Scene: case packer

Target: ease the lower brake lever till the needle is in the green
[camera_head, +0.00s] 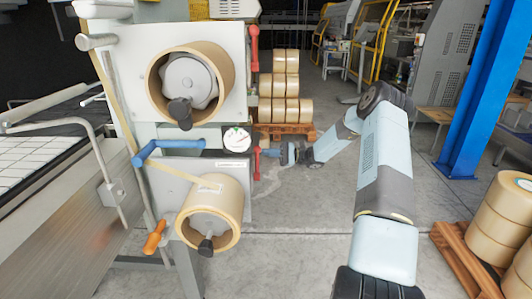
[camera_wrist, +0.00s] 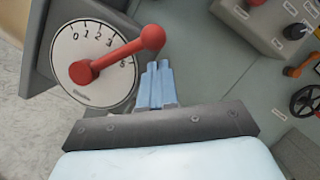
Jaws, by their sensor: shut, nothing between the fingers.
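The lower brake lever (camera_head: 257,162) is red and stands at the right edge of the machine, beside the lower tape roll (camera_head: 207,213). In the wrist view the red lever (camera_wrist: 120,54) with its ball knob crosses a white numbered dial (camera_wrist: 72,45), pointing between the 3 and the 5. My gripper (camera_head: 266,153) is shut and empty, close to the lever. In the wrist view its blue fingertips (camera_wrist: 156,66) are just below the knob; I cannot tell whether they touch it. The round gauge (camera_head: 236,138) shows some green, but its needle is too small to read.
The upper red lever (camera_head: 254,48) is above, beside the upper tape roll (camera_head: 222,70). A blue handle (camera_head: 170,146) sticks out left of the gauge. Tape rolls on pallets stand behind (camera_head: 286,95) and at right (camera_head: 497,222). The floor between is clear.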

